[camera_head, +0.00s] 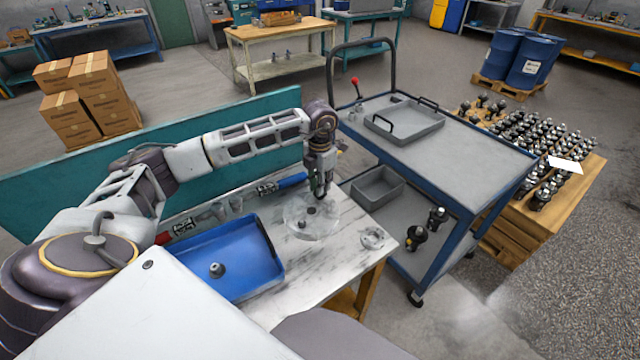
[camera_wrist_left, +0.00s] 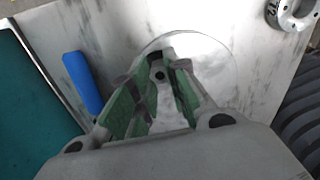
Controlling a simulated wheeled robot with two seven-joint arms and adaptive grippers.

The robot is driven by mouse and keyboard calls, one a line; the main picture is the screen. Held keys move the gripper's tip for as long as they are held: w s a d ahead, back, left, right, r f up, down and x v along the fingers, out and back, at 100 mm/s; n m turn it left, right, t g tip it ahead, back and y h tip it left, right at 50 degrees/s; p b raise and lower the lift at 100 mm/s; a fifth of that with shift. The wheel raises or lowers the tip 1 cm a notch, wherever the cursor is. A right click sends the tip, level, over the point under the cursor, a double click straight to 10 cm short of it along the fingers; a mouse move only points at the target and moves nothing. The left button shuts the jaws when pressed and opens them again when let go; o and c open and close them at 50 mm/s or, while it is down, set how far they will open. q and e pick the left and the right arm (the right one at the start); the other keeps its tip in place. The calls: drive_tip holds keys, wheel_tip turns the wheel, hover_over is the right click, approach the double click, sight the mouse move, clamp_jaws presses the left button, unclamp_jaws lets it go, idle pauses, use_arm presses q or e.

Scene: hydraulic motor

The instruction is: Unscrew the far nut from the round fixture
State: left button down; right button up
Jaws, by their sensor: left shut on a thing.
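The round fixture (camera_head: 328,230) is a pale, see-through disc on the marble-topped table; it also shows in the left wrist view (camera_wrist_left: 215,58). Two small dark parts (camera_head: 303,223) stand on it, on the near side of my gripper. My left gripper (camera_head: 320,196) points down over the far edge of the fixture. It is shut on the far nut, which its fingers mostly hide. In the left wrist view the green-padded fingers (camera_wrist_left: 158,62) close in over the disc, with a dark round spot between them. My right gripper is not in view.
A blue tray (camera_head: 262,282) holding a small grey part (camera_head: 217,270) lies left of the fixture. A blue-handled tool (camera_head: 290,181) lies behind it, and a metal ring (camera_head: 373,238) near the table's right corner. A blue cart (camera_head: 455,160) stands close on the right.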

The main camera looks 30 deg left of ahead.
use_arm(q)
drive_tip(key=shift+n+p, duration=0.5)
drive_tip(key=shift+n, duration=2.1)
drive_tip(key=shift+r+n+p, duration=0.1)
drive_tip(key=shift+n+p, duration=0.45)
drive_tip(key=shift+n, duration=1.65)
drive_tip(key=c, duration=1.6)
unclamp_jaws()
drive_tip(key=shift+o, duration=0.2)
